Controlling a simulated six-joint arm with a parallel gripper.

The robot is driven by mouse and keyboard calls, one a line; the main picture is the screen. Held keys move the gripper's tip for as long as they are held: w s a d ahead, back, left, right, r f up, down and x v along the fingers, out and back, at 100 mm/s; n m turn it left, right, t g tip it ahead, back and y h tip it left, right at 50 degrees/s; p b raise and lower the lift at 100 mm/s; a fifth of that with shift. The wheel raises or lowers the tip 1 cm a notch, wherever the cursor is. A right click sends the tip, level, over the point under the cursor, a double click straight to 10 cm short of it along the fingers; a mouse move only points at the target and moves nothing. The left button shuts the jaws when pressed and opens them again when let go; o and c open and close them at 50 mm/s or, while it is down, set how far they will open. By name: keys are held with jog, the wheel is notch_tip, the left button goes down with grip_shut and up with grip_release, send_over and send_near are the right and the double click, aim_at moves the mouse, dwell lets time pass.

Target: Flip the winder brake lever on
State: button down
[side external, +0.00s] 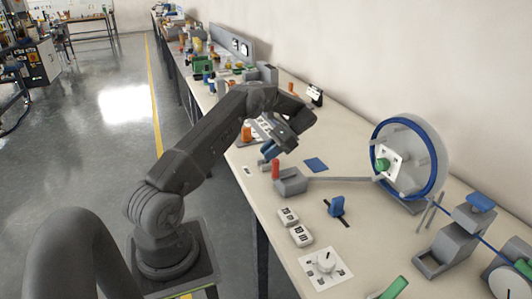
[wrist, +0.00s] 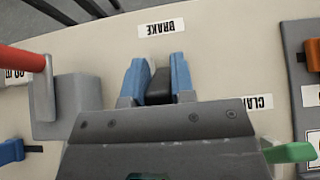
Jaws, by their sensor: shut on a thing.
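In the wrist view, the blue fingertips of my gripper (wrist: 155,78) are on either side of a dark upright piece, the brake lever (wrist: 158,88), and are shut on it. Most of the lever's lower part is hidden by the gripper body. A white BRAKE label (wrist: 160,29), upside down in this view, lies on the bench just beyond the fingertips. In the side view, my gripper (side external: 268,152) points down low over the bench near its front edge. The lever is hard to make out there.
A red-handled lever (side external: 275,170) on a grey block (side external: 291,182) stands close beside my gripper. A large blue-rimmed wheel (side external: 374,135) is at the right. A green handle (wrist: 290,152) is on the other side.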

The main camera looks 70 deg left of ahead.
jog(key=shift+w+f+g, duration=0.1)
jog(key=shift+w+g, duration=0.1)
jog(key=shift+g, duration=0.3)
jog(key=c, duration=1)
grip_release()
jog(key=shift+o, duration=0.2)
